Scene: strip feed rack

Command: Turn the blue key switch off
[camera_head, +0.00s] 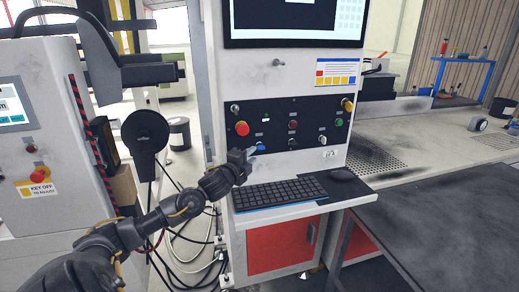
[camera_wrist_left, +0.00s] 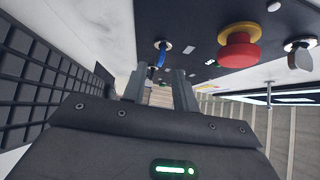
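The blue key switch (camera_head: 260,148) is on the lower left of the black control panel (camera_head: 310,125), below the red emergency button. My left gripper (camera_head: 249,154) is just left of the switch and partly overlaps it in the head view. In the left wrist view the blue key (camera_wrist_left: 161,53) stands out from the panel just beyond the fingertips, roughly in line with the gap. The two fingers of my left gripper (camera_wrist_left: 160,76) are apart with no visible grip on the key. Whether a finger touches it cannot be told. My right gripper is not in view.
A red emergency button (camera_head: 242,128) sits above left of the switch; it also shows in the left wrist view (camera_wrist_left: 239,48). Other knobs and key switches line the panel. A keyboard (camera_head: 278,193) lies on the shelf below. A monitor (camera_head: 295,20) is above.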

